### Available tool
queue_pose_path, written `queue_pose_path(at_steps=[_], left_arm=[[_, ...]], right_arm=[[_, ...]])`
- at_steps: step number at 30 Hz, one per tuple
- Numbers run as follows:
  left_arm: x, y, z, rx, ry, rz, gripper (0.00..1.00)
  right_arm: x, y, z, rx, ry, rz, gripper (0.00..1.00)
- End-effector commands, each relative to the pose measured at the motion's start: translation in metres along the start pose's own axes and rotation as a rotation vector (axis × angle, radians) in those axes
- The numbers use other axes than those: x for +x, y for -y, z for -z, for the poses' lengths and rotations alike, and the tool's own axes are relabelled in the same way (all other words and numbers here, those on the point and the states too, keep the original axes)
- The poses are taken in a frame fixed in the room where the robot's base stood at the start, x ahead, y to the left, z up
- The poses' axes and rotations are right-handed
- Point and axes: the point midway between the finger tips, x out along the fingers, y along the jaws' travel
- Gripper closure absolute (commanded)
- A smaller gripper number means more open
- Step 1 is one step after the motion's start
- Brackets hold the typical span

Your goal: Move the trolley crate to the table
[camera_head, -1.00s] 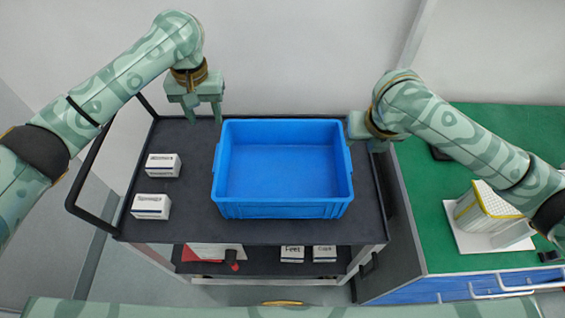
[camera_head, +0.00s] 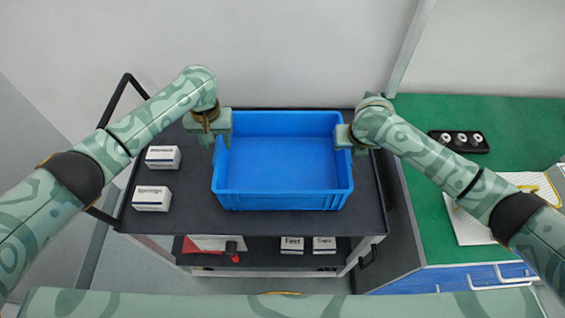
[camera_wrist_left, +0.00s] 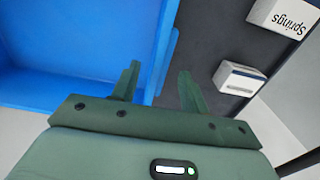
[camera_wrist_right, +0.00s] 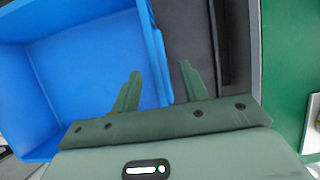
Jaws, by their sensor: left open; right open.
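The blue crate (camera_head: 282,203) stands upright and looks empty on the dark top of the trolley (camera_head: 350,222). My left gripper (camera_head: 217,140) is at the crate's left wall, and my right gripper (camera_head: 350,146) is at its right wall. In the left wrist view the open left fingers (camera_wrist_left: 160,85) are on either side of the crate's wall edge (camera_wrist_left: 168,50). In the right wrist view the open right fingers (camera_wrist_right: 158,90) also point down around the crate's wall edge (camera_wrist_right: 158,60). I cannot tell whether they touch it. The green-topped table (camera_head: 420,190) is at the right.
Two white labelled boxes, one (camera_head: 163,157) behind the other (camera_head: 152,198), stand left of the crate. The lower shelf holds more boxes (camera_head: 292,245) and a red item. A black tray with rings (camera_head: 459,141) and a white-yellow item (camera_head: 480,228) lie on the table.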

Motion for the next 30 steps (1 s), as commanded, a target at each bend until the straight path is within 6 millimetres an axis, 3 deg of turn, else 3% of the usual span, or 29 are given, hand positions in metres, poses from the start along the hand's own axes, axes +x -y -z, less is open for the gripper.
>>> queue_pose_path(at_steps=[7, 19, 24, 30], left_arm=[[0.028, 0.000, 0.000, 0.000, 0.000, 0.001, 0.55], [0.034, 0.001, 0.000, 0.001, -0.001, 0.001, 0.55], [0.033, 0.000, 0.000, 0.001, -0.001, 0.001, 1.00], [0.033, 0.001, 0.000, 0.001, -0.001, 0.001, 1.00]], right_arm=[[0.029, 0.000, 0.001, -0.001, -0.001, 0.001, 0.55], [0.034, 0.000, 0.000, -0.002, 0.000, 0.000, 0.55], [0.034, 0.000, 0.000, -0.001, 0.000, 0.000, 1.00], [0.034, 0.000, 0.000, -0.001, 0.000, 0.001, 1.00]])
